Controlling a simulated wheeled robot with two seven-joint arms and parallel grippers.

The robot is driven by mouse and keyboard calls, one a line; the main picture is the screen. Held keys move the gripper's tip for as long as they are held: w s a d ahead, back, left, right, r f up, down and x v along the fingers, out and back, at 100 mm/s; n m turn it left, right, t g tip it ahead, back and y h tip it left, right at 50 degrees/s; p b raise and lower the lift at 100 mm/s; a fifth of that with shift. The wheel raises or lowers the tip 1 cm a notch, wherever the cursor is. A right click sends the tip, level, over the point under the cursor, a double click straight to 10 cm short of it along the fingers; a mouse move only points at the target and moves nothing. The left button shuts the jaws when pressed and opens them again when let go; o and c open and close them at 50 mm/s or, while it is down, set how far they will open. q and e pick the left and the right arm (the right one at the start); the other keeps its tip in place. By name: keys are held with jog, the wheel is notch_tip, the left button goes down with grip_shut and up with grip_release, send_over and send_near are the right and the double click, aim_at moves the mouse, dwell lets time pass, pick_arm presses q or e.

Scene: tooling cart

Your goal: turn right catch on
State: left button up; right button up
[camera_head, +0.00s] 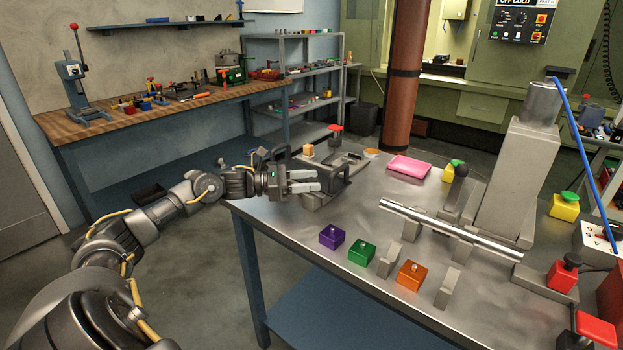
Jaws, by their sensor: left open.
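My left gripper (305,181) reaches in from the left over the near left part of the metal cart top (330,290). Its two pale fingers are apart, with nothing seen between them. They point right, in front of a grey fixture with a dark handle (347,168); I cannot tell whether they touch it. No part can be surely told as the right catch; small details of the fixture are unclear and partly covered by the gripper. Purple (332,236), green (362,253) and orange (411,275) blocks with small knobs stand along the front. My right gripper is not in view.
A steel bar (450,231) lies across grey supports. A tall grey column (515,175) stands behind it. Red button boxes (562,276) stand at the right. The cart top between fixture and purple block is clear.

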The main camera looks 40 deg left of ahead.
pick_arm(q)
jog(key=shift+w+d, duration=0.35)
jog(key=c, duration=0.9)
